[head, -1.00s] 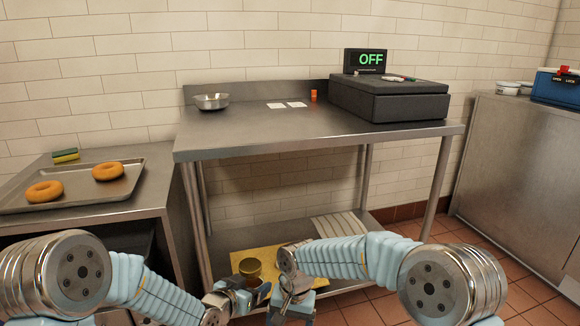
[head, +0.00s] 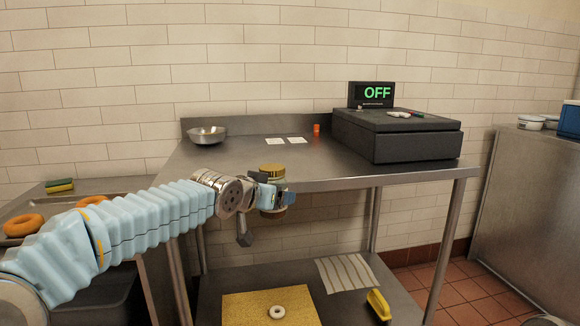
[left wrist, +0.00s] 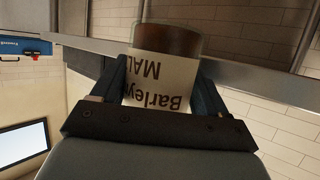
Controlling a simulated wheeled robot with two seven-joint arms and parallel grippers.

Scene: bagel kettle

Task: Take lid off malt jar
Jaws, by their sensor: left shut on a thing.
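The malt jar (head: 274,211) is held upright in front of the steel table's front edge, with its gold lid (head: 272,169) on top. My left gripper (head: 271,189) is shut around the jar's body, below the lid. In the left wrist view the jar (left wrist: 162,75) sits between the two fingers, its "Barley MALT" label upside down and its brown end at the top. The lid is hidden in that view. My right gripper is out of view.
The table (head: 240,160) carries a metal bowl (head: 206,134), white cards (head: 287,140) and a dark box (head: 396,136). On the lower shelf are a yellow board (head: 250,305) with a pale ring (head: 277,312), a striped cloth (head: 346,272) and a yellow object (head: 379,304).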

